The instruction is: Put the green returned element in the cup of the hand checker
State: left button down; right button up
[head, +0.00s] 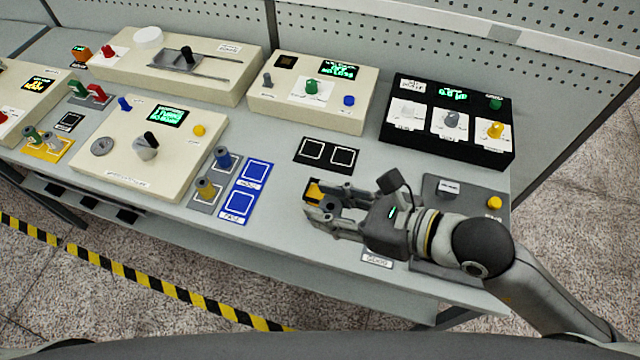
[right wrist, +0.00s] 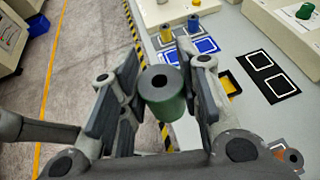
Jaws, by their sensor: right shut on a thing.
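The green returned element (right wrist: 166,104) is a green cylinder with a grey top and a dark central hole. My right gripper (right wrist: 155,98) is shut on it, with a finger pad on each side. In the head view my right gripper (head: 322,208) is over the front edge of the bench, and its fingers hide the element. A grey panel with a yellow button (head: 494,202) is partly covered by my right arm; I cannot tell whether it is the hand checker, and no cup shows clearly. My left gripper is not in view.
A black mat with two white squares (head: 327,153) lies behind. A black console (head: 448,119) and cream consoles (head: 312,92) stand at the back.

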jog(key=w+f+b, duration=0.3)
jog(key=w, duration=0.1)
jog(key=w+a+f+b, duration=0.1)
jog(key=w+f+b, duration=0.2)
jog(key=w, duration=0.1)
jog(key=w+f+b, duration=0.2)
jog(key=w+b, duration=0.1)
jog(key=w, duration=0.1)
jog(key=shift+w+a+f, duration=0.2)
jog(key=shift+a+f, duration=0.2)
jog(key=shift+w+f, duration=0.15)
jog(key=f, duration=0.2)
jog(key=f+p, duration=0.1)
jog(key=shift+w, duration=0.25)
jog(key=shift+f, duration=0.3)
